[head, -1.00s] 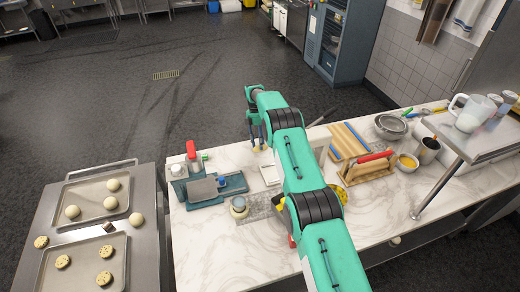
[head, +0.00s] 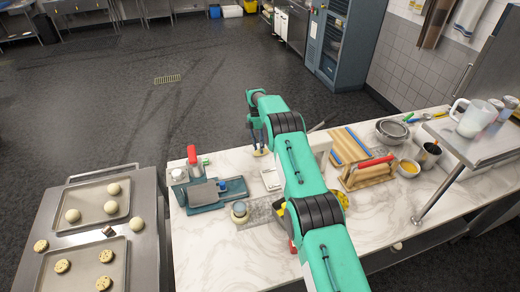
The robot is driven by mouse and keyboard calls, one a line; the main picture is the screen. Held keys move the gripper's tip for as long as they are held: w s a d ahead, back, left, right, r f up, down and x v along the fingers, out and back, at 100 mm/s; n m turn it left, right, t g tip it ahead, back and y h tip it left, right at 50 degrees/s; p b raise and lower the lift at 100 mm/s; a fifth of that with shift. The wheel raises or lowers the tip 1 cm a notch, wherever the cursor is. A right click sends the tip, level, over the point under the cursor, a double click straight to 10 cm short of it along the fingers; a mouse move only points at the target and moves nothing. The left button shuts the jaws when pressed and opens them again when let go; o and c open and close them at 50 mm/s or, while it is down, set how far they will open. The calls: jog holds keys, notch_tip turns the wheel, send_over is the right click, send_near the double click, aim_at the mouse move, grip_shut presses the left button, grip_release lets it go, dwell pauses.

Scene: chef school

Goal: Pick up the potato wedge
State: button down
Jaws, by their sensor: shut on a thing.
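My gripper (head: 258,149) is at the far edge of the marble counter (head: 390,215), beyond the white block, pointing down. Its fingers are shut on a small pale yellow piece, which looks like the potato wedge (head: 261,153). The piece is tiny in this view and partly covered by the fingers. I cannot tell whether it touches the counter. My green arm hides part of the counter's middle.
Left of my gripper are a blue-grey tray (head: 233,188) and a red-topped bottle (head: 192,155). A striped wooden board (head: 350,145), metal bowls (head: 392,131) and a metal shelf (head: 475,140) stand right. Baking trays (head: 100,203) are at left.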

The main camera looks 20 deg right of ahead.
notch_tip(320, 180, up, 3)
jog(key=shift+f, duration=0.15)
jog(key=shift+s+r, duration=0.2)
jog(key=shift+s, duration=0.2)
jog(key=s, duration=0.5)
jog(key=s+a, duration=0.1)
jog(key=s, duration=0.4)
jog(key=s+r+b, duration=0.1)
jog(key=s, duration=0.4)
jog(key=shift+a+r, duration=0.1)
jog(key=shift+a, duration=0.2)
